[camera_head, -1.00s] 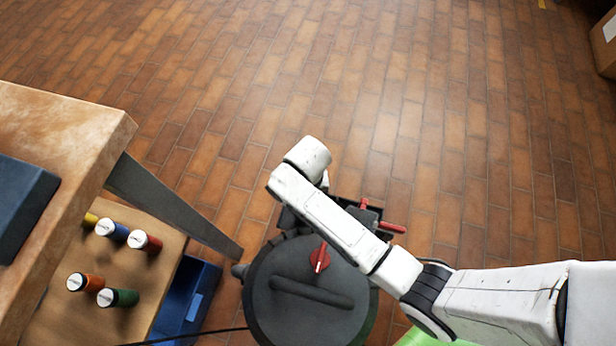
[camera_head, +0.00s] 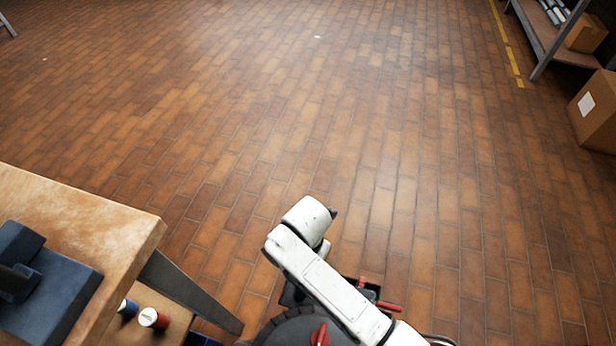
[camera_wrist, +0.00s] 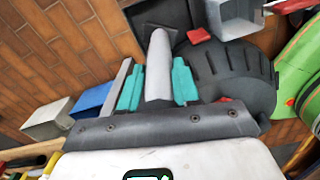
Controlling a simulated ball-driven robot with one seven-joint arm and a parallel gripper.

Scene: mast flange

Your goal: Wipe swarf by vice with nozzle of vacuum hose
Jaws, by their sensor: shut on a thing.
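My gripper (camera_wrist: 157,86) has its teal finger pads closed on the grey tube of the vacuum hose nozzle (camera_wrist: 159,62) in the wrist view. In the head view the gripper is hidden beneath my white wrist. The dark vacuum (camera_head: 285,332), with a red knob, is partly cut off at the bottom of the head view, below my arm. It also shows in the wrist view (camera_wrist: 235,65), right of the fingers. The blue-grey vice (camera_head: 60,298) sits on the bench at the lower left of the head view, partly cut off. No swarf can be made out.
The wooden workbench (camera_head: 105,222) has its corner and a grey leg (camera_head: 190,290) left of my arm. Spools (camera_head: 152,318) stand on its lower shelf. Cardboard boxes (camera_head: 598,110) and a shelf rack (camera_head: 545,45) are at the upper right. The tiled floor ahead is clear.

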